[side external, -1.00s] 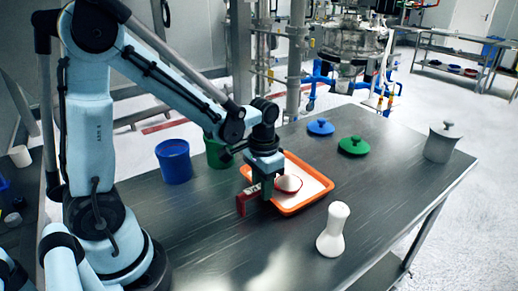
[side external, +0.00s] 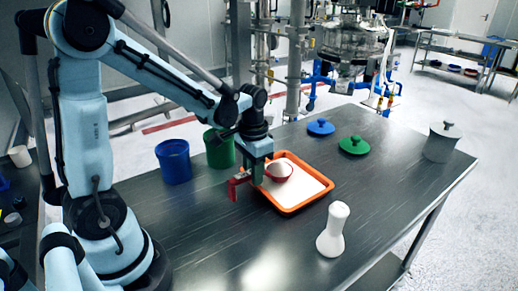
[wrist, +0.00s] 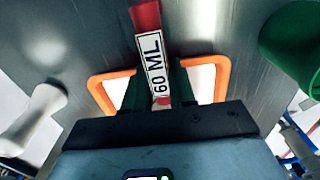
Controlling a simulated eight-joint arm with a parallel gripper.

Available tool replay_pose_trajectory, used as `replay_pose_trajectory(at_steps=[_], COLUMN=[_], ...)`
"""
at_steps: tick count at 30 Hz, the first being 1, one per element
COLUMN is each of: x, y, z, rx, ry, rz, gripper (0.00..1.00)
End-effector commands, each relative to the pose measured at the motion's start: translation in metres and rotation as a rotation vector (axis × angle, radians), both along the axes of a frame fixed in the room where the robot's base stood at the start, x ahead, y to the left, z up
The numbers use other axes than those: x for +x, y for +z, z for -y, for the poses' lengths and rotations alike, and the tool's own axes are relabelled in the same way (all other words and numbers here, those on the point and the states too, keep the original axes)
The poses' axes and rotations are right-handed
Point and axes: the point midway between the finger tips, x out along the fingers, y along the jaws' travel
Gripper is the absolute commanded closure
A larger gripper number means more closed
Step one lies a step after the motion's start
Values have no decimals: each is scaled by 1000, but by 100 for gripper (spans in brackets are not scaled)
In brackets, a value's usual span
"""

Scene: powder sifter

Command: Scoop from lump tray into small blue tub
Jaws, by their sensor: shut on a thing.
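My gripper (side external: 257,174) is shut on the red scoop (side external: 240,187), gripping its handle. The wrist view shows the handle (wrist: 147,25) between the green fingers, with a "60 ML" label. In the side view the scoop's round bowl holds pale material and appears over the orange lump tray (side external: 289,210), which contains white material. The height of the bowl above it is hard to tell. The tray's orange rim also shows in the wrist view (wrist: 222,78). The small blue tub (side external: 173,163) stands upright to the left, apart from the gripper.
A green tub (side external: 219,149) stands between the blue tub and my wrist. A blue lid (side external: 320,127) and a green lid (side external: 354,145) lie behind the tray. A white waisted object (side external: 333,231) stands in front. A grey lidded container (side external: 441,142) is far right.

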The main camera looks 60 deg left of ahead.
Motion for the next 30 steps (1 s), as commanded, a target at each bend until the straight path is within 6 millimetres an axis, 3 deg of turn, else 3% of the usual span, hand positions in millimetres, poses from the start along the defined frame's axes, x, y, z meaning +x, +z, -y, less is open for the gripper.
replay_pose_trajectory(at_steps=[18,30], x=[0,0], y=[39,52], z=[0,0], rx=[0,0], ry=[0,0], rz=[0,0], gripper=[100,100])
